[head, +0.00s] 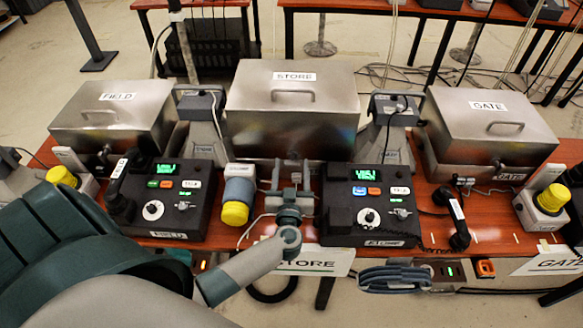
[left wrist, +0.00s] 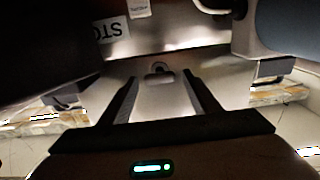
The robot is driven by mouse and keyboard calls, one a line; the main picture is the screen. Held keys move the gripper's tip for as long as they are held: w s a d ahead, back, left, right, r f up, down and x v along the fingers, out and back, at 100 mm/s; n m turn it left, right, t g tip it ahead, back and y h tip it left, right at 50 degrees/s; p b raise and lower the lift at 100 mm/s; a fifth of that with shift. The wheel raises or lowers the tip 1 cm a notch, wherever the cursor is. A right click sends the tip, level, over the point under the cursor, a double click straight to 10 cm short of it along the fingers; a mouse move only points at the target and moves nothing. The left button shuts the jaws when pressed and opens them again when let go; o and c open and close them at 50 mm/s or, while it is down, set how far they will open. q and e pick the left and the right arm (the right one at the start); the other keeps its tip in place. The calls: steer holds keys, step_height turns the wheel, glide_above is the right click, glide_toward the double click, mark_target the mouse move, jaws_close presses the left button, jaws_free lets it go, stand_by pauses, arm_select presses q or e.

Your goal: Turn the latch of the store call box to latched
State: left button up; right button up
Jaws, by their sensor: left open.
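The store call box (head: 290,110) is a metal box with a closed, handled lid and a STORE label, at the middle of the table. My left gripper (head: 291,168) is open in front of the box's lower front face, its two fingers pointing at it. In the left wrist view, a small rounded metal piece that looks like the latch (left wrist: 158,74) sits between the open fingers (left wrist: 160,84), apart from both. In the head view my gripper largely hides that spot, so I cannot tell the latch's turn. My right gripper is not in view.
The FIELD box (head: 115,112) stands left and the GATE box (head: 490,125) right. Black phone consoles (head: 168,205) (head: 370,210) flank my gripper. A grey-and-yellow beacon (head: 238,195) stands close on its left. A STORE sign (head: 315,260) hangs at the table's front edge.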

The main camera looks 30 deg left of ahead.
arm_select(q)
steer(key=c, duration=1.1)
steer(key=shift+o, duration=0.2)
